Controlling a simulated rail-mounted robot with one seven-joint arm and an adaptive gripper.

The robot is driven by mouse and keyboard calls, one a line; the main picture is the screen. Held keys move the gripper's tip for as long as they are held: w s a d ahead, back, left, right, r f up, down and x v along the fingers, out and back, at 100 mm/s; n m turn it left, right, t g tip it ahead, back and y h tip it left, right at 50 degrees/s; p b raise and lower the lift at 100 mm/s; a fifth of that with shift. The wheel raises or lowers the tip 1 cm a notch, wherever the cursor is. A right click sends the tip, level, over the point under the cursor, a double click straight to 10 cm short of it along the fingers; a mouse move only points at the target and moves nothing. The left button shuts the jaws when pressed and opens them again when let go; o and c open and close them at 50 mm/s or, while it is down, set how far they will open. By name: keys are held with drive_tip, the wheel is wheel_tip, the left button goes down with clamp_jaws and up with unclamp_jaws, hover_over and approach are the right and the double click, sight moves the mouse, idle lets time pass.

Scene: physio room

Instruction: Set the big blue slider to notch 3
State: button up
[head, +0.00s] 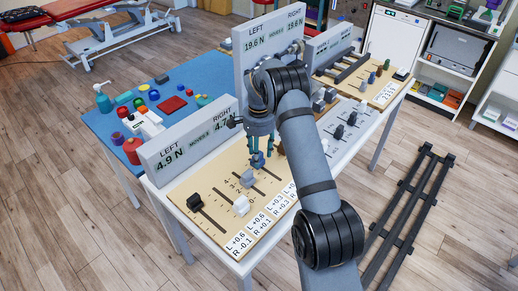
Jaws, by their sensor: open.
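A tan slider board (185,190) lies on the white table, with several knobs in slots. A blue knob (258,160) shows right below my gripper (262,150); it looks like the big blue slider, but it is small and partly covered. My gripper points down over the far part of this board. Its teal fingers are apart and close around or just above the blue knob; I cannot tell whether they touch it. Notch numbers, including a 4, are printed beside a middle slot, too small to read fully. Which notch the blue knob stands at is unclear.
A black knob (195,202), a white knob (240,204) and a grey knob (247,178) share the board. A display (187,151) reading LEFT 4.9 N stands behind; a taller one (268,42) reads 19.6 N. More slider boards lie right of my arm.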

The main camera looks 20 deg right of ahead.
wheel_tip(320, 180, up, 12)
idle(0.4)
idle(0.3)
wheel_tip(320, 180, down, 12)
drive_tip(key=shift+f, duration=0.1)
drive_tip(key=shift+s+d, duration=0.2)
drive_tip(key=shift+s, duration=0.05)
idle(0.4)
drive_tip(key=shift+w, duration=0.1)
